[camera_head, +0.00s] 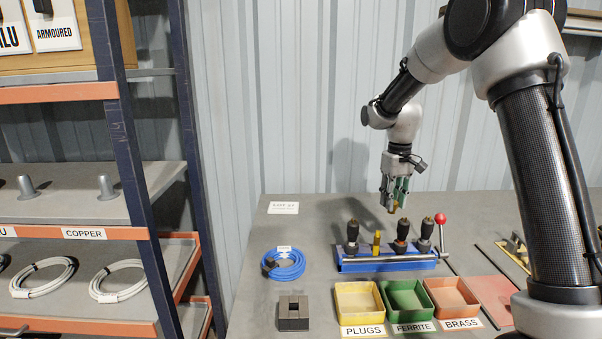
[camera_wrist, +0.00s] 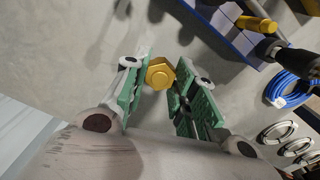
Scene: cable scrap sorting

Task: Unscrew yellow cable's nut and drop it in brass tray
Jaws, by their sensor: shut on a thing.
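My gripper (camera_head: 394,200) is up above and behind the blue clamp fixture (camera_head: 388,264), fingers pointing down. In the wrist view my gripper (camera_wrist: 163,85) is shut on a brass-coloured hex nut (camera_wrist: 160,73) at its fingertips, clear of the fixture. The yellow cable (camera_head: 376,244) stands upright in the fixture with no nut seen on its top; it also shows in the wrist view (camera_wrist: 257,25). The brass tray (camera_head: 452,296) is the orange one labelled BRASS, at the right end of the tray row.
Dark cable ends (camera_head: 351,235) stand beside the yellow one. A red-knobbed lever (camera_head: 440,219) rises at the fixture's right. The yellow plugs tray (camera_head: 358,299) and green ferrite tray (camera_head: 407,299) stand left of the brass tray. A blue cable coil (camera_head: 284,264) and a dark block (camera_head: 294,313) lie left.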

